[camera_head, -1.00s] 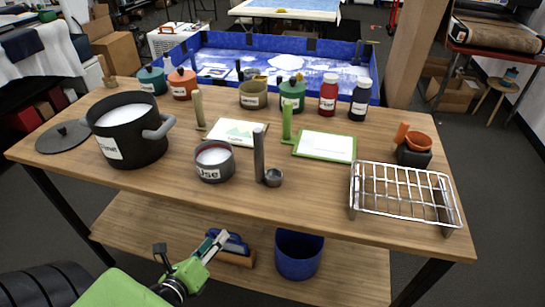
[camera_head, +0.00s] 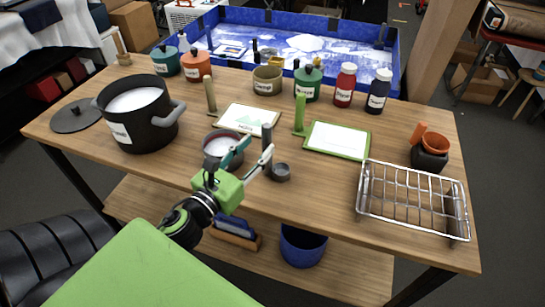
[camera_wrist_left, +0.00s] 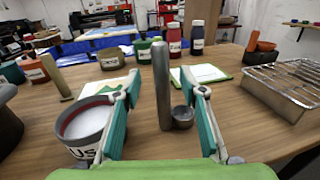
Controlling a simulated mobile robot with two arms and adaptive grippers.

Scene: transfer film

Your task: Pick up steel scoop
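The steel scoop (camera_head: 281,172) stands on the wooden table near its front edge, with a small round cup at its base and an upright handle. In the left wrist view its tall grey handle (camera_wrist_left: 162,85) rises between the two fingers, and its cup sits at the right finger. My left gripper (camera_head: 252,158) is open in front of the scoop, its fingers spread on either side of the handle. It also shows in the left wrist view (camera_wrist_left: 164,95). I cannot tell whether a finger touches the scoop. My right gripper is not in view.
A labelled grey bowl (camera_wrist_left: 82,125) of white stuff stands close to the left finger. A black pot (camera_head: 138,118) is farther left. A wire rack (camera_head: 414,200) stands at the right. Two framed boards, one green-edged (camera_head: 338,140), lie behind the scoop.

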